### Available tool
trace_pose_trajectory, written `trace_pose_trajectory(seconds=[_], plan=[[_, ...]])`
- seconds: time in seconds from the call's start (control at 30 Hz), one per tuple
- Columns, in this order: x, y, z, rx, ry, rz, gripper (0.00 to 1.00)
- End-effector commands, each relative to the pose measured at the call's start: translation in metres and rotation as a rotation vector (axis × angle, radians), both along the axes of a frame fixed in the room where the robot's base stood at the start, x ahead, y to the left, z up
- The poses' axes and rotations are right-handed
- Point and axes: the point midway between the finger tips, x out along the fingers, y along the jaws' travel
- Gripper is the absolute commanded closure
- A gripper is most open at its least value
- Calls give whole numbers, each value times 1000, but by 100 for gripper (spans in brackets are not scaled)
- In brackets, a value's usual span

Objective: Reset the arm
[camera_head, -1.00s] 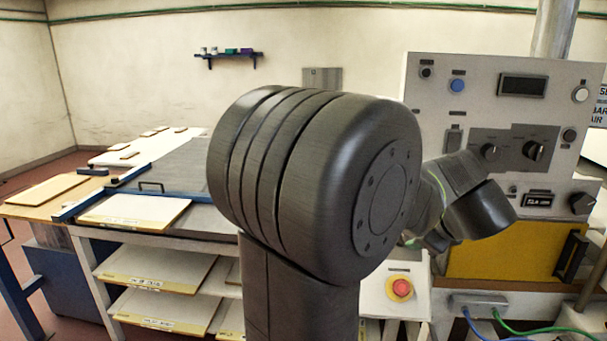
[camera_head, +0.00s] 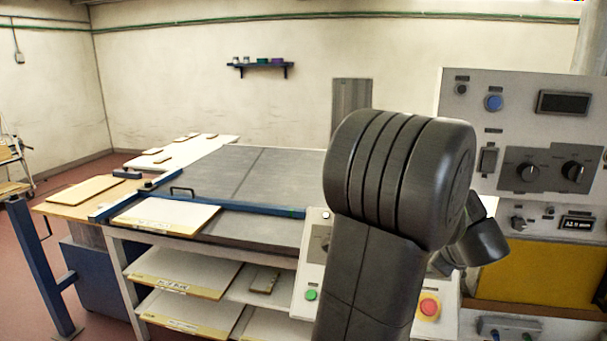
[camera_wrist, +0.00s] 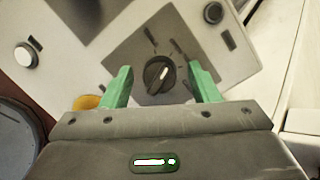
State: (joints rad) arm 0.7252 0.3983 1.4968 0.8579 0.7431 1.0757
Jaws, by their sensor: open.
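My gripper (camera_wrist: 160,88) shows in the wrist view with its two green fingers spread apart and nothing between them. Past the fingertips, a dark rotary knob (camera_wrist: 160,74) sits on a grey plate of the control panel, apart from the fingers as far as I can tell. In the head view my arm's large dark joint stands right of the middle, and the gripper itself is hidden behind it. The control panel (camera_head: 520,110) stands at the right, with a blue button (camera_head: 494,102), a dark display (camera_head: 564,102) and two dark knobs.
A red emergency button (camera_head: 429,307) and a green button (camera_head: 311,295) are on a lower panel close to my arm. A grey-topped table (camera_head: 250,170) with shelves of boards stands at the left. A small wall shelf (camera_head: 260,66) hangs behind. Red floor shows at the far left.

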Motion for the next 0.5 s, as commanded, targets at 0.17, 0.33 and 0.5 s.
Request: trace_pose_trajectory(seconds=[0.17,0.33,0.5], plan=[[-5,0,5,3,-2,-5,45],[-21,-1,19,2,-4,-7,45],[-47,-2,41,1,-4,-8,45]])
